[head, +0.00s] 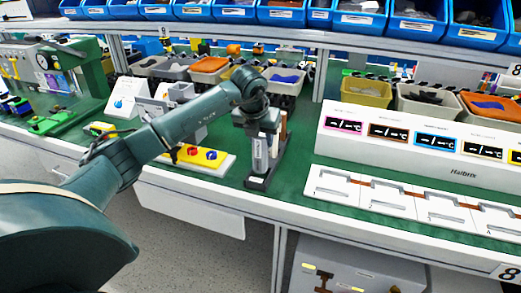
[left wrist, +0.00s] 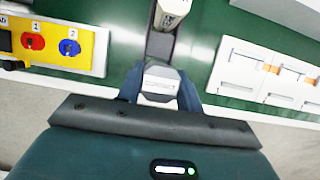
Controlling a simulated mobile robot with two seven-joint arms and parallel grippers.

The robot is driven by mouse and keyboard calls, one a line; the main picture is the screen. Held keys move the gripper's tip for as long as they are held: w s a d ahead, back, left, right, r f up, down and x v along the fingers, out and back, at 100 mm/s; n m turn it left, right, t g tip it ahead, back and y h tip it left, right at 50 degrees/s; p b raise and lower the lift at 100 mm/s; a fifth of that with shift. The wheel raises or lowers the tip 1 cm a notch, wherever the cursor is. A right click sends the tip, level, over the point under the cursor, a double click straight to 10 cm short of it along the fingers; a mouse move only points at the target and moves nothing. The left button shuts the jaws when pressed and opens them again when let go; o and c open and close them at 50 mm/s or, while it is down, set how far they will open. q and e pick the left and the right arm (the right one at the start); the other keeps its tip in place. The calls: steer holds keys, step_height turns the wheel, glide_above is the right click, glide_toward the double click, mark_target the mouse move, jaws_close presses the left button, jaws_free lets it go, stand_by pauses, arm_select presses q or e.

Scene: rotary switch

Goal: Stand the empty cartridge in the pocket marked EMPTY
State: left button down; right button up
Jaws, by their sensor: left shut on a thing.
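My left gripper (head: 262,133) points down over a dark narrow holder (head: 258,184) near the bench's front edge. It is shut on a grey-white cartridge (head: 260,156), which looks upright at the front end of the holder. In the left wrist view the fingers (left wrist: 160,92) grip the cartridge's two sides, and its pale top (left wrist: 160,80) shows between them. A second, cream-coloured cartridge (left wrist: 172,12) stands farther back on the holder. I cannot read an EMPTY mark, and whether the held cartridge is seated is hidden. My right gripper is not in view.
A yellow-and-white panel (head: 207,160) with red and blue knobs lies to the left. A white display box (head: 420,140) and a numbered white tray (head: 385,195) are to the right. Bins line the back. Green bench top is clear between holder and tray.

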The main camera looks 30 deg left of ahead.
mark_target(260, 148)
arm_select(q)
steer(key=shift+f, duration=1.75)
steer(key=shift+f, duration=0.15)
steer(key=c, duration=0.9)
jaws_free()
